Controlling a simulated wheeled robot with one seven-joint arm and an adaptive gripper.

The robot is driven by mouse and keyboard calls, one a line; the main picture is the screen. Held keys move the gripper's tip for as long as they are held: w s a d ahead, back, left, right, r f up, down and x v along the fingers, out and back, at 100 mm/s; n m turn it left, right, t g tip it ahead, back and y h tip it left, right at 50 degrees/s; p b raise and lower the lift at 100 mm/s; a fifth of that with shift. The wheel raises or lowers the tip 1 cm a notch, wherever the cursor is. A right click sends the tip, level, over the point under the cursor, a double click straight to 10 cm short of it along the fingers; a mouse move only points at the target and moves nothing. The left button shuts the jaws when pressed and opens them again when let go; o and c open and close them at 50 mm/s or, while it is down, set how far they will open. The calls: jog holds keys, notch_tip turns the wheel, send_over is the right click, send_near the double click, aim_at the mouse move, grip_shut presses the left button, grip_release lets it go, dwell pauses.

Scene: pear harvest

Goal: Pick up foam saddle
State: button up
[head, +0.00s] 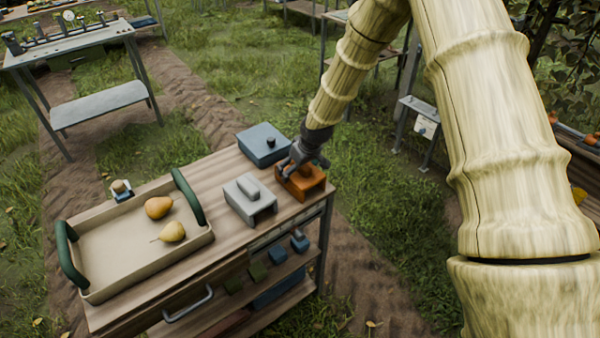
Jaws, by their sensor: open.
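Two saddle-shaped blocks stand at the right end of the wooden cart top, a grey one (243,203) and an orange one (312,183). Each has an arched opening below and a raised part on top. I cannot tell from the picture which of them is foam. My gripper (297,163) is open and points down at the orange block, over its upper left part. It hides some of that block's top, and I cannot tell whether the fingers touch it. The grey block is just to the left, apart from the gripper.
A blue lidded box (258,150) stands behind, close to my gripper. A beige tray (110,287) with green handles holds two pears (159,207). A small jar-like item (121,188) stands behind the tray. A metal table (95,103) stands far left.

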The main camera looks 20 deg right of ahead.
jog(key=shift+c, duration=0.2)
jog(key=c, duration=0.7)
jog(key=shift+r, duration=0.1)
